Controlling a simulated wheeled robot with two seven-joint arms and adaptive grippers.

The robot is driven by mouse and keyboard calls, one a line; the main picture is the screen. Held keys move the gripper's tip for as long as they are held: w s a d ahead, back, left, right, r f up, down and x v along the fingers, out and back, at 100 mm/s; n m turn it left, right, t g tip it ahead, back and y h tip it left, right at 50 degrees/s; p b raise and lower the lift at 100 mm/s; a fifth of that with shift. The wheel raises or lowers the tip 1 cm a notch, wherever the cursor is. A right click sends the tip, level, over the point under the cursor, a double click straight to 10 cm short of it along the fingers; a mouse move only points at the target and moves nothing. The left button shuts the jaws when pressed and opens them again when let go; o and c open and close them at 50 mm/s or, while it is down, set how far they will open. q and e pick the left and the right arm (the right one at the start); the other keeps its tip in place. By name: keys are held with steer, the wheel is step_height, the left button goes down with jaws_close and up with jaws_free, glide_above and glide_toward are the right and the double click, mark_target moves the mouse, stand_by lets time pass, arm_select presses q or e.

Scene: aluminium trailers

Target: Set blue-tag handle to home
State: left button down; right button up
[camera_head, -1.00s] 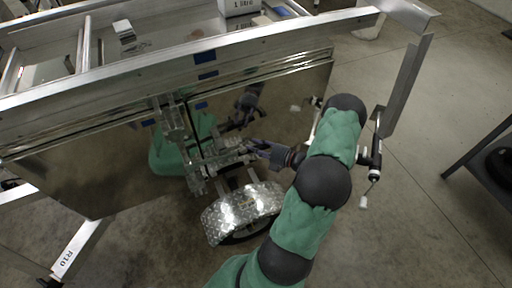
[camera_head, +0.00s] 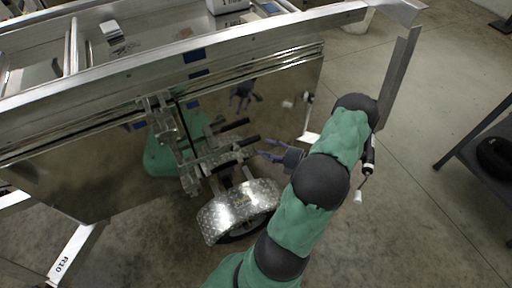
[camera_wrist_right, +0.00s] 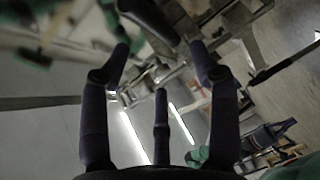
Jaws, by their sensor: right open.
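On the trailer's mirror-like side panel (camera_head: 100,175), a metal latch mechanism (camera_head: 165,125) carries a handle with a black grip (camera_head: 245,142). A second dark bar above it may be its reflection. Small blue tags (camera_head: 193,55) sit on the rail and panel near the latch; I cannot tell which one belongs to the handle. My right gripper (camera_head: 268,149) is open and empty, just right of the black grip and apart from it. In the right wrist view the open fingers (camera_wrist_right: 160,60) show, with a dark grip (camera_wrist_right: 148,15) beyond them at the top. My left gripper is out of view.
A diamond-plate wheel fender (camera_head: 240,210) sits below the handle. Another black grip with a white tag (camera_head: 358,195) hangs right of my arm, by an upright metal post (camera_head: 398,80). A dark table (camera_head: 480,150) stands at the far right. The floor between is clear.

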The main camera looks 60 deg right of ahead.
steer(key=shift+v, duration=1.95)
steer(key=shift+s+f, duration=0.1)
